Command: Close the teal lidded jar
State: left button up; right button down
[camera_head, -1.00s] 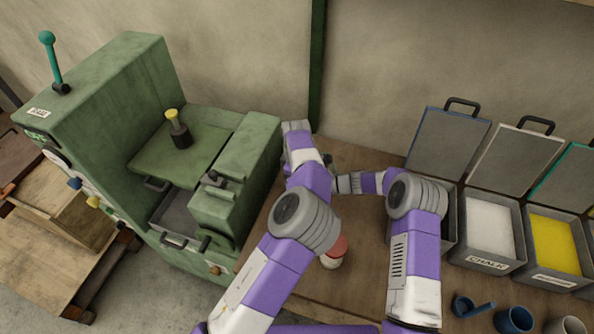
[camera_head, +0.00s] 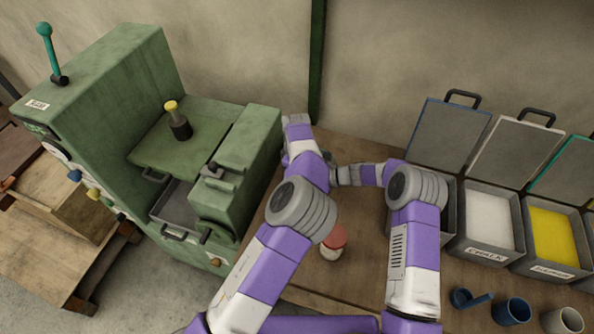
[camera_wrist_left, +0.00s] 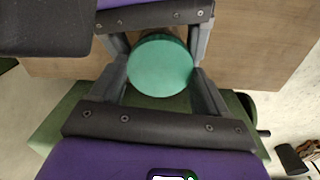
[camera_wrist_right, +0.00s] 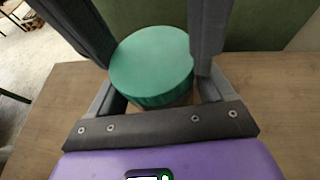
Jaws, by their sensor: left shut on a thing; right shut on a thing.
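The teal lid (camera_wrist_left: 160,66) is seen from above as a round disc in the left wrist view. It also shows in the right wrist view (camera_wrist_right: 152,62), with its ribbed side. My left gripper (camera_wrist_left: 157,80) is shut, with its fingers on both sides of the lid. My right gripper (camera_wrist_right: 160,88) reaches in below the lid and appears shut on the jar body, which is mostly hidden. Whether the lid is seated or slightly raised I cannot tell. In the head view my arms hide the jar.
A small red-lidded jar (camera_head: 333,240) stands on the bench between my arms. A green machine (camera_head: 215,165) is at the left. The bench front is mostly clear.

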pick_arm(q)
jog(key=o, duration=1.1)
jog(key=shift+o, duration=0.2)
jog(key=shift+r, duration=0.1)
notch_tip(320, 180, up, 12)
jog(key=shift+s, duration=0.3)
jog(key=shift+a, duration=0.1)
pick_arm(e)
grip_release()
jog(key=v, duration=0.7)
jog(key=shift+d+r, duration=0.2)
jog(key=shift+d, duration=0.05)
